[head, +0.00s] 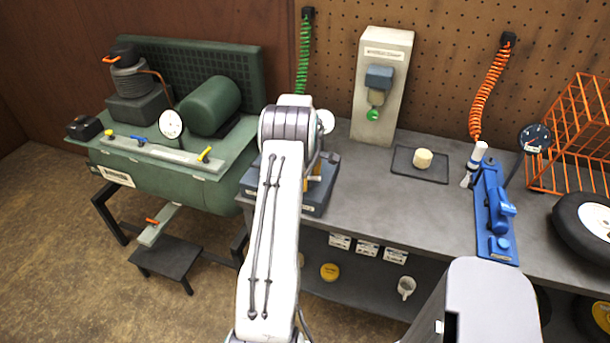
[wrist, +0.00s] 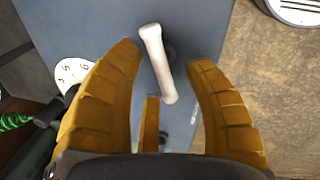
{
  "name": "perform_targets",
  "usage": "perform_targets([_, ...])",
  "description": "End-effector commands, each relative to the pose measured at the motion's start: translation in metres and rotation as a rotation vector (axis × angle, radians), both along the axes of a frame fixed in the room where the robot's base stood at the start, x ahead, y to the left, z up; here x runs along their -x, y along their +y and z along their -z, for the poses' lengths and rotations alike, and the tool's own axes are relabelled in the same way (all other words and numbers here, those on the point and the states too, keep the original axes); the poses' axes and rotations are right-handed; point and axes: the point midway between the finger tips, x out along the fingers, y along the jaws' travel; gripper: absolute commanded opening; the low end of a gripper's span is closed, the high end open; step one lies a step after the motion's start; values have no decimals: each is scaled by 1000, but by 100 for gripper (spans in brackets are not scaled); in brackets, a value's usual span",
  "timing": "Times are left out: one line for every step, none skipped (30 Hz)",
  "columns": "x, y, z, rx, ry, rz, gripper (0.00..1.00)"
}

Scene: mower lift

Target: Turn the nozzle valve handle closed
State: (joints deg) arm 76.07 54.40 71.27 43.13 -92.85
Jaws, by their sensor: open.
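A white bar-shaped handle (wrist: 158,62) stands out from a blue-grey surface (wrist: 95,25) in the wrist view, slightly tilted from upright. My gripper (wrist: 165,55) is open, with its yellow-brown fingers on either side of the handle and a gap on each side. A third finger (wrist: 150,122) shows below, close to the handle's lower end. I see no clear contact. No label shows that this is the nozzle valve. In the head view my arm hides most of my gripper and the handle, above a blue-grey unit (head: 318,197) at the bench's left end.
A numbered white dial (wrist: 73,72) lies left of my fingers, with a green coiled hose (wrist: 14,121) beyond. The green compressor (head: 165,175) stands left of the bench (head: 375,190). A blue tool (head: 497,222), an orange crate (head: 570,165) and a wheel (head: 572,235) are right.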

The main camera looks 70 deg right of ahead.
Motion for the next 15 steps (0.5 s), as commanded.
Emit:
perform_targets([0, 0, 1, 1, 0, 0, 47])
perform_targets([0, -1, 2, 1, 0, 0, 47])
perform_targets([0, -1, 2, 1, 0, 0, 47])
perform_targets([0, -1, 3, 1, 0, 0, 47])
perform_targets([0, -1, 3, 1, 0, 0, 47])
perform_targets([0, -1, 3, 1, 0, 0, 47])
perform_targets([0, -1, 3, 1, 0, 0, 47])
perform_targets([0, -1, 3, 1, 0, 0, 47])
perform_targets([0, -1, 3, 1, 0, 0, 47])
perform_targets([0, -1, 3, 1, 0, 0, 47])
perform_targets([0, -1, 3, 1, 0, 0, 47])
perform_targets([0, -1, 3, 1, 0, 0, 47])
perform_targets([0, -1, 3, 1, 0, 0, 44])
perform_targets([0, -1, 3, 1, 0, 0, 42])
perform_targets([0, -1, 3, 1, 0, 0, 38])
